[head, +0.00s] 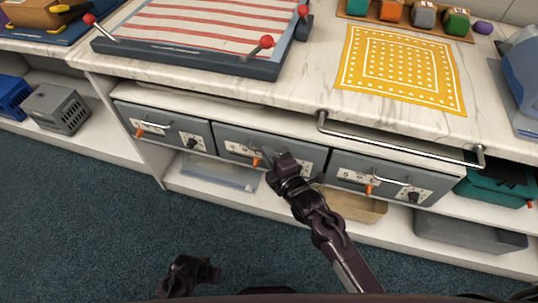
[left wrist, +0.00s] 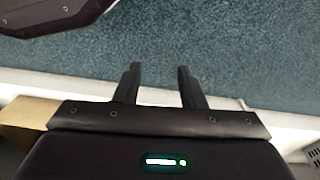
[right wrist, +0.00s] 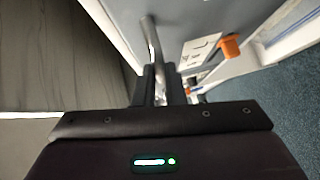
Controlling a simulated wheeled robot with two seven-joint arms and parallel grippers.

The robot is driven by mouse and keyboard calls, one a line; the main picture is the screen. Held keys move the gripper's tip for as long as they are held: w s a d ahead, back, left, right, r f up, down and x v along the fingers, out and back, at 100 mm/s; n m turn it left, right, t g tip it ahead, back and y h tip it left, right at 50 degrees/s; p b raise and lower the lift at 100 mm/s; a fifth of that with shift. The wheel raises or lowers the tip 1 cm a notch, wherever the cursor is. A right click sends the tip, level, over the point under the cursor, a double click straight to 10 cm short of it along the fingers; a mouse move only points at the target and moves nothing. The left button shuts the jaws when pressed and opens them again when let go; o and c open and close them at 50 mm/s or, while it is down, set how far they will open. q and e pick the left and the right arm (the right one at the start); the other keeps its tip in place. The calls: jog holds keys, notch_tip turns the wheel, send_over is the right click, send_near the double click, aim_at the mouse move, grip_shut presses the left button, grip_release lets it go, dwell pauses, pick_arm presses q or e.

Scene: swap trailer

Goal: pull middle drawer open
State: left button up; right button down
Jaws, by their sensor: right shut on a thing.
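The middle drawer (head: 233,138) is a grey-fronted box in a row of three under the counter. Its front looks about in line with its neighbours in the head view. My right gripper (head: 274,160) is at this front and hides part of it. In the right wrist view, my right gripper (right wrist: 160,80) is shut on the drawer's metal bar handle (right wrist: 152,38), with the orange knob (right wrist: 230,46) beside it. My left gripper (head: 200,268) is low over the floor, away from the drawers. In the left wrist view its fingers (left wrist: 158,78) are apart and empty.
The left drawer (head: 170,128) and right drawer (head: 385,178) flank it. A metal rail (head: 400,146) runs along the counter edge to the right. The blue carpet (head: 80,210) in front is clear.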

jog(key=shift+s, duration=0.1)
